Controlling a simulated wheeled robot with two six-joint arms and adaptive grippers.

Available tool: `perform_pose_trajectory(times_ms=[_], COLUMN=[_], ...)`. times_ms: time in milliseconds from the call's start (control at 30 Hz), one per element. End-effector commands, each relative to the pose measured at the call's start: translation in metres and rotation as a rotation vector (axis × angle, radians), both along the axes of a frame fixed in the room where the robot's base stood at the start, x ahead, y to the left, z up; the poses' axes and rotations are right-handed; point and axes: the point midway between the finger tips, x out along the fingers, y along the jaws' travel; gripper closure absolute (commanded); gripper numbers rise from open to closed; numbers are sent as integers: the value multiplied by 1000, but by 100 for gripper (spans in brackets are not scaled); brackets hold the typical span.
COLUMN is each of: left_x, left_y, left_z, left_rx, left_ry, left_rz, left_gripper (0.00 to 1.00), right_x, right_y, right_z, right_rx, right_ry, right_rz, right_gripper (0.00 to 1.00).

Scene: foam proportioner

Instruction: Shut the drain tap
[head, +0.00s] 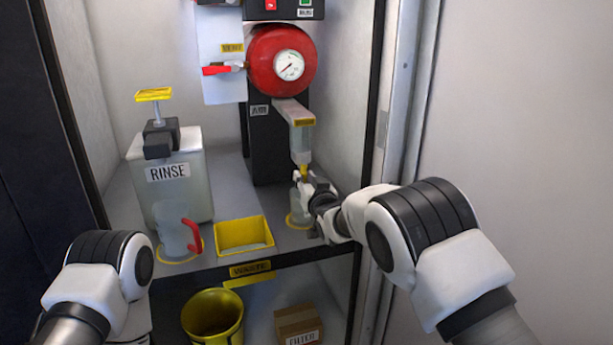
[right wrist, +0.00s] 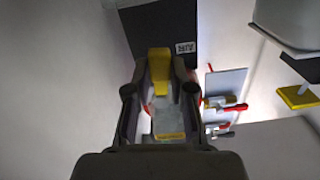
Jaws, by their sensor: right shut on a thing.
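A grey spout (head: 300,137) with a small yellow label, too small to read surely, hangs at the front of the black unit, right of the cabinet's middle. Below it is a small yellow tap (head: 304,171), taken as the drain tap. My right gripper (head: 303,178) is at this tap. In the right wrist view the yellow tap (right wrist: 159,66) lies between the two dark fingers, which are shut on it. The tap's exact setting cannot be told. My left gripper is not in view; only the left arm shows at lower left.
A clear jug (head: 297,205) on a yellow ring stands under my right gripper, partly hidden. A red-handled jug (head: 177,237), the RINSE tank (head: 172,190) and a yellow tray (head: 244,233) stand left. A red vent lever (head: 222,70) is above; the cabinet's right wall is close.

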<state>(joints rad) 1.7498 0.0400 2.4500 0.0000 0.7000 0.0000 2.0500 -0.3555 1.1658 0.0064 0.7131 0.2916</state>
Motion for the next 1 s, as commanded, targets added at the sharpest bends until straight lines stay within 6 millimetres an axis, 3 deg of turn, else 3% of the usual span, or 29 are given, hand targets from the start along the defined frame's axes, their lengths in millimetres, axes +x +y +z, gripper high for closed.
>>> perform_pose_trajectory(times_ms=[1000], left_x=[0], left_y=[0], left_z=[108], left_rx=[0], left_ry=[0], left_rz=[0], left_gripper=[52], right_x=[-11], right_y=[32], right_z=[25], right_rx=[864], right_ry=[286], right_rz=[1], right_gripper=[100])
